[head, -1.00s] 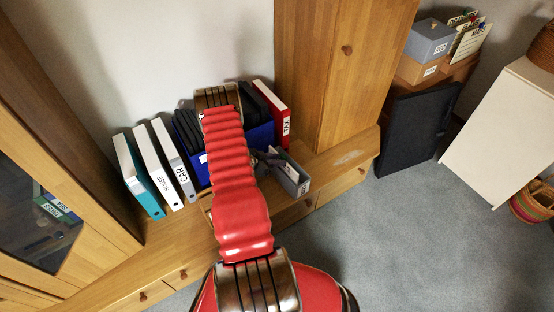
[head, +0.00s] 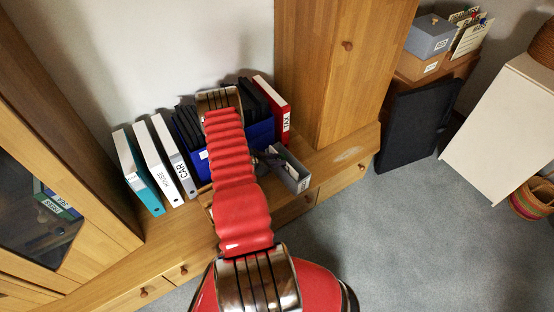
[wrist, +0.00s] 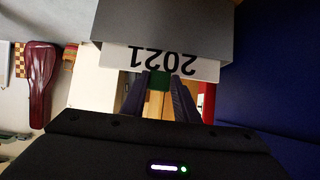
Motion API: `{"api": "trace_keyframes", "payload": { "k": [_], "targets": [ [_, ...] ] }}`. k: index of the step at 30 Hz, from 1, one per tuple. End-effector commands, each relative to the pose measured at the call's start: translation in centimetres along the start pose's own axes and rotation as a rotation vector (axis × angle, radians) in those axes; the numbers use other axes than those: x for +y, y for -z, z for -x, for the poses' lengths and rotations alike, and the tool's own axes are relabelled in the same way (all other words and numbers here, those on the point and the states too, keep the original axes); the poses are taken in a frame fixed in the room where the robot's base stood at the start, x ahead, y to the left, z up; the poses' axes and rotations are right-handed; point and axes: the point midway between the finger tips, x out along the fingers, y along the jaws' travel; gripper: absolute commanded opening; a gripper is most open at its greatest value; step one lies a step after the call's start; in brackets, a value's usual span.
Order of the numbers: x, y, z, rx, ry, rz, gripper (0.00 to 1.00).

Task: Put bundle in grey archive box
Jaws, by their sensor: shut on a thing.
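The small grey archive box (head: 299,182) stands on the low wooden cabinet, right of the blue box, with a white label on its front. In the wrist view the grey box (wrist: 165,24) fills the top, its label reading 2021 upside down. My gripper (wrist: 160,82) is right at the label side of the box in that view, its dark fingers shut on a small green piece (wrist: 158,82), which seems to be part of the bundle. Most of the bundle is hidden. In the head view my arm hides most of the gripper, beside the grey box.
A blue box (head: 260,134) with dark folders stands behind my arm, with a red binder (head: 272,105) at its right. White and teal binders (head: 139,174) stand to the left. A tall wooden cupboard (head: 335,75) rises on the right. Grey carpet (head: 400,240) is clear in front.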

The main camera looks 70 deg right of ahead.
Motion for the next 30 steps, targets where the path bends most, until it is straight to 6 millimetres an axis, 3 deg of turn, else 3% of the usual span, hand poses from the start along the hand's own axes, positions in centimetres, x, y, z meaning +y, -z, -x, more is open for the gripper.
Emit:
{"api": "trace_keyframes", "payload": {
  "k": [21, 22, 30],
  "targets": [
    [-0.03, 0.03, -0.02, 0.072, 0.000, -0.001, 0.00],
    [-0.02, 0.03, -0.02, 0.072, 0.000, -0.001, 0.30],
    [0.00, -0.01, -0.02, 0.071, 0.000, 0.000, 0.49]
  ]
}}
